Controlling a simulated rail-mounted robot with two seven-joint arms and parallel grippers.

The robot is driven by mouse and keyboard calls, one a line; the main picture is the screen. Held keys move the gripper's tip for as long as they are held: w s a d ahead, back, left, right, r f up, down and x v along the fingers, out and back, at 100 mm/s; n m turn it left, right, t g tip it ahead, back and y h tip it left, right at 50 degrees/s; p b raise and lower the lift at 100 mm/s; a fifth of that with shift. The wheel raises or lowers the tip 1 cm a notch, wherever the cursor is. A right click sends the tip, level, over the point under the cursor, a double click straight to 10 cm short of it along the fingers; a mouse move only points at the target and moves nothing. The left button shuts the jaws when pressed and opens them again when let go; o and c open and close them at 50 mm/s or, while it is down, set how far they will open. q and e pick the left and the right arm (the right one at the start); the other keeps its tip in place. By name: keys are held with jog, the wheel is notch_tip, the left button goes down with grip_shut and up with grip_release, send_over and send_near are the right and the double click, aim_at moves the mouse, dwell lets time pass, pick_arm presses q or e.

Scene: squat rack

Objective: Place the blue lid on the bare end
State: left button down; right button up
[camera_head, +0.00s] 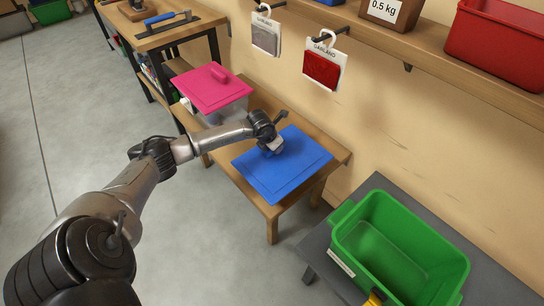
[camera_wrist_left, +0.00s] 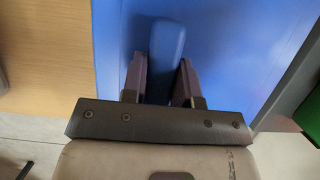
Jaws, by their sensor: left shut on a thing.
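The blue lid (camera_head: 282,175) is a flat panel with a raised border, over the right end of a low wooden bench (camera_head: 262,206). My left gripper (camera_head: 271,146) is at its far left part. In the left wrist view the gripper (camera_wrist_left: 163,82) is shut on the lid's blue bar handle (camera_wrist_left: 167,45), one finger on each side. I cannot tell whether the lid touches the bench or is just above it. My right gripper is not in view.
The wall behind has hooks with tagged packets (camera_head: 323,67) and a shelf with a red bin (camera_head: 500,45). A wooden worktable stands at upper left.

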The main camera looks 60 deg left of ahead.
pick_arm(q)
jog(key=shift+a+f, duration=0.35)
jog(key=shift+a, duration=0.1)
jog(key=shift+s+a+f, duration=0.15)
jog(key=shift+s+a, duration=0.05)
jog(key=shift+a, duration=0.05)
notch_tip(320, 180, down, 4)
jog(key=b, duration=0.3)
jog(key=c, duration=0.9)
grip_release()
